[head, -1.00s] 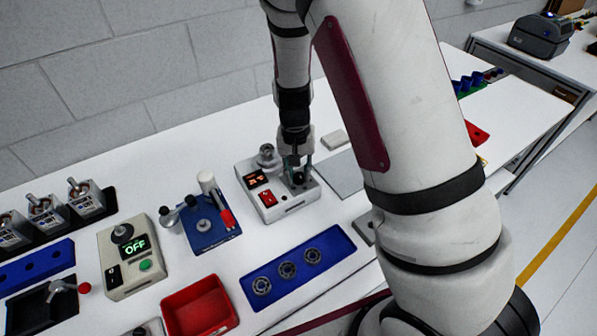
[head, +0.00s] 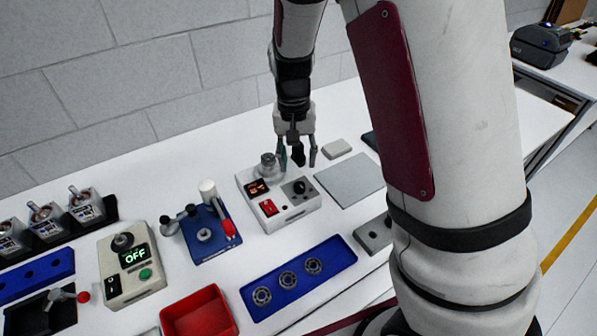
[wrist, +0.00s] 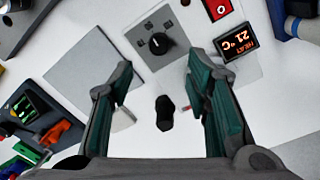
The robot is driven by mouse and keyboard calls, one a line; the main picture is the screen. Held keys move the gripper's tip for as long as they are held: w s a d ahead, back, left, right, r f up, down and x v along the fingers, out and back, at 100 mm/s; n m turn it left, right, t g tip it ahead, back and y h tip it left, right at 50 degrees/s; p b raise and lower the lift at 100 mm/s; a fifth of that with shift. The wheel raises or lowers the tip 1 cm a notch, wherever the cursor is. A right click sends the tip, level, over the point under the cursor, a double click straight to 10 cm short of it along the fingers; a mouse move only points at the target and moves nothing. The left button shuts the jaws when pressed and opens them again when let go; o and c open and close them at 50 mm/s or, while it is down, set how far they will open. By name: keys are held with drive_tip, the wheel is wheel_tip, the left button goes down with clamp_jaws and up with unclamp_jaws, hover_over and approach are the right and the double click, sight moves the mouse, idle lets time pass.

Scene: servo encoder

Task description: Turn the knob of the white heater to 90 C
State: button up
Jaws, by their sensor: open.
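The white heater (head: 291,213) stands on the bench in the middle of the head view, with a red switch (head: 268,208) and a small orange-lit display (head: 257,187). Its black knob (head: 300,187) sits on a dark dial plate at the right of its top. In the wrist view the knob (wrist: 158,43) shows a white pointer mark, and the display (wrist: 240,45) appears upside down, reading about 21 °C. My gripper (head: 298,164) is open and empty, above and behind the knob, apart from it. In the wrist view its teal-padded fingers (wrist: 160,75) are spread wide.
A metal weight-like piece (head: 269,166) stands on the heater's back left. A grey plate (head: 350,180) and small white block (head: 337,148) lie to the right. A blue fixture (head: 212,245), blue bearing tray (head: 335,258) and red bin (head: 198,312) are nearby.

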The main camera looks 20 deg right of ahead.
drive_tip(key=shift+r, duration=1.75)
drive_tip(key=shift+r, duration=0.1)
drive_tip(key=s+r+n+t, duration=0.4)
drive_tip(key=s+r+t, duration=0.1)
drive_tip(key=s+r, duration=1.3)
drive_tip(key=s, duration=0.3)
drive_tip(key=shift+s+d+r+n+t+y, duration=0.25)
drive_tip(key=shift+s+r+n+t+y, duration=0.05)
drive_tip(key=shift+s+r+t, duration=0.1)
